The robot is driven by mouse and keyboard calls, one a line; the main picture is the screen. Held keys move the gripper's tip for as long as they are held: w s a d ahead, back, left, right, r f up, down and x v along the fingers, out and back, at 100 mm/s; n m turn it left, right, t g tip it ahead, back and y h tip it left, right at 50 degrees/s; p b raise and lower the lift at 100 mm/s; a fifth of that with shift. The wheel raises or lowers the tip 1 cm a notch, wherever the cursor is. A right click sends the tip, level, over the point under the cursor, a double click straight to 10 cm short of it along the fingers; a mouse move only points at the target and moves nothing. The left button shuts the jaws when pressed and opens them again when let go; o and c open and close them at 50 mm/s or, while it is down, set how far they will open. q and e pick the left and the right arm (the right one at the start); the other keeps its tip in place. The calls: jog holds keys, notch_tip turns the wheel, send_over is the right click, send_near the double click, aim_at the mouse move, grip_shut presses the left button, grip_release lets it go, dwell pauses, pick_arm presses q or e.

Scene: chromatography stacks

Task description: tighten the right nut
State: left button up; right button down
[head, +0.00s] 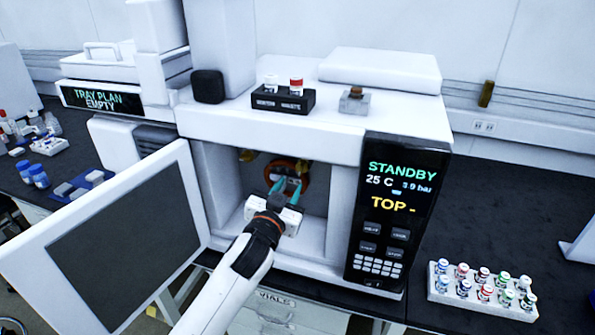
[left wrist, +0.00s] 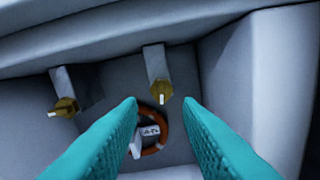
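The right nut (left wrist: 161,90) is a small brass-coloured fitting with a pale tip, under a grey post inside the open oven. In the left wrist view it lies between the fingertips in the picture, with no finger seen touching it. The left nut (left wrist: 66,106) is a similar brass fitting to its left. An orange-brown coil (left wrist: 157,146) with a white label sits behind and below the right nut; it also shows in the head view (head: 306,182). My left gripper (head: 286,187) has teal fingers, spread open and empty, inside the oven opening. My right gripper is not in view.
The oven door (head: 199,190) stands open to the left of my left arm. A vial rack (head: 485,303) stands on the right bench. A black holder (head: 283,103) stands on the oven top.

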aim_at(300, 170)
pick_arm(q)
jog(key=x, duration=0.7)
jog(key=shift+w+d, duration=0.25)
jog(key=c, duration=0.6)
